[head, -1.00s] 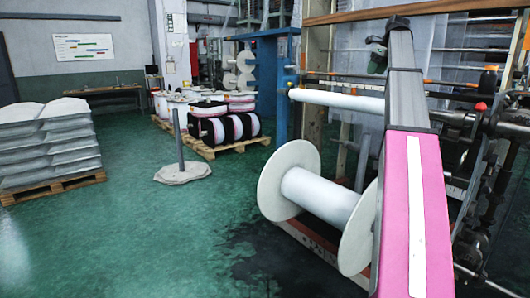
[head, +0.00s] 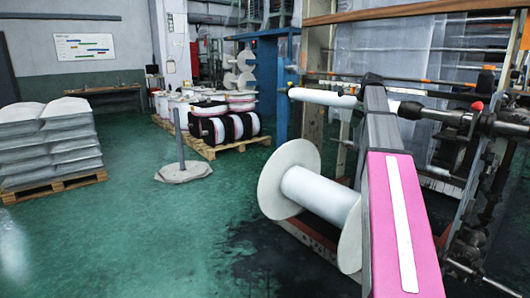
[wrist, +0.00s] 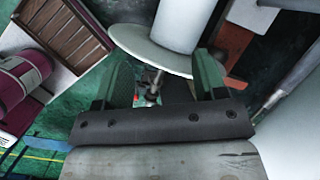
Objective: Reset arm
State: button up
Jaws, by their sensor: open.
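My gripper (wrist: 160,66) shows in the wrist view with its two green fingers spread apart and nothing held between them. In the head view my pink and grey arm (head: 390,195) rises on the right side, and the gripper is mostly hidden behind its top end. A large white spool (head: 318,195) stands behind and left of the arm, its right flange partly covered. In the wrist view a white flange and core (wrist: 150,48) lie beyond the fingers; I cannot tell whether they touch.
The machine frame with rollers (head: 480,120) stands close on the right. A white roller (head: 322,97) reaches left from it. A grey post (head: 181,150) stands on the floor. Stacked bags (head: 50,140) sit on a pallet at left. The green floor (head: 140,240) at front left is clear.

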jog(key=s+a+f+n, duration=0.4)
jog(key=f, duration=0.6)
jog(key=s+a+f+n+g+h, duration=0.1)
jog(key=s+a+f+n, duration=0.25)
jog(key=f, duration=0.65)
jog(key=s+a+f+n, duration=0.3)
jog(key=s+a+f, duration=0.1)
jog(key=f, duration=0.6)
jog(key=s+a+f+n, duration=0.2)
jog(key=s+f+n, duration=0.2)
jog(key=s+f, duration=0.2)
jog(key=s+a+f+n+g+h, duration=0.1)
jog(key=s+a+f+n, duration=0.2)
jog(key=s+f, duration=0.3)
jog(key=s+a+f+n, duration=0.3)
jog(key=s+f+n, duration=0.2)
jog(key=s+f, duration=0.1)
jog(key=shift+s+a+f+g, duration=0.15)
jog(key=shift+s+a+g, duration=0.15)
jog(key=shift+s, duration=0.15)
